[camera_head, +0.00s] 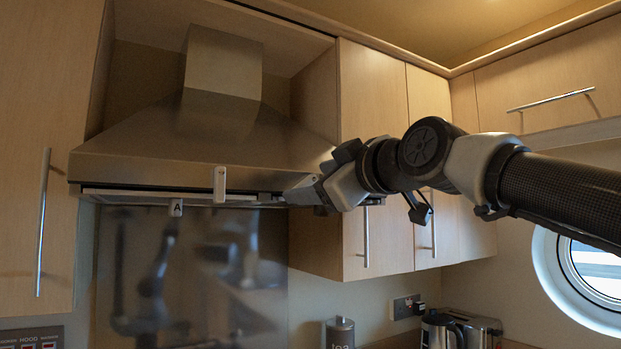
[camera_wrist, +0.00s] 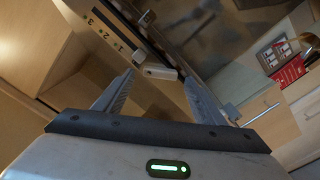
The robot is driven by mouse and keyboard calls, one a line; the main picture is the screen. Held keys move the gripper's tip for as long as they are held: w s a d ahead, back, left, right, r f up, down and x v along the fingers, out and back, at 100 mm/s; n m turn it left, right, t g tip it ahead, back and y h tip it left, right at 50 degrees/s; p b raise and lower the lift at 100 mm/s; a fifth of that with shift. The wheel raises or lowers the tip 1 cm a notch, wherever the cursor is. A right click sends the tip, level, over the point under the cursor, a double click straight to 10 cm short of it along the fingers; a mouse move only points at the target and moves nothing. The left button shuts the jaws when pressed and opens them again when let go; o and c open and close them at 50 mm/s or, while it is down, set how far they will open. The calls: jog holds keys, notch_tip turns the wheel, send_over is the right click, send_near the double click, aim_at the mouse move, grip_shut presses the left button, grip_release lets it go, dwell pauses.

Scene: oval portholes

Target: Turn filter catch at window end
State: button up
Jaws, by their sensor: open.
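The steel range hood (camera_head: 200,140) hangs between the cupboards, with a pale filter edge (camera_head: 130,196) along its underside. A pale upright tab (camera_head: 220,184) shows at its front, and a small tag marked A (camera_head: 176,208) hangs below to the left. My gripper (camera_head: 284,196) is at the hood's lower right end, the end toward the round window (camera_head: 590,272). In the wrist view my gripper (camera_wrist: 159,82) is open and empty. A pale bar-like catch (camera_wrist: 157,72) appears between and just beyond the fingertips. Contact cannot be told.
Wall cupboards with bar handles (camera_head: 366,238) stand right of the hood, close to my arm. A tall cupboard door (camera_head: 30,160) is at the left. A canister (camera_head: 340,332), a kettle (camera_head: 442,332) and a toaster (camera_head: 482,330) stand below. Space under the hood is clear.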

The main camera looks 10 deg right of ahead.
jog(key=shift+w+a, duration=0.25)
jog(key=shift+w, duration=0.45)
jog(key=c, duration=1.1)
jog(key=shift+o, duration=0.2)
jog(key=shift+r+m, duration=0.1)
jog(key=shift+m, duration=0.7)
jog(key=o, duration=1.1)
jog(key=shift+c, duration=0.2)
jog(key=b+v, duration=0.2)
jog(key=v, duration=1.5)
jog(key=shift+s, duration=0.25)
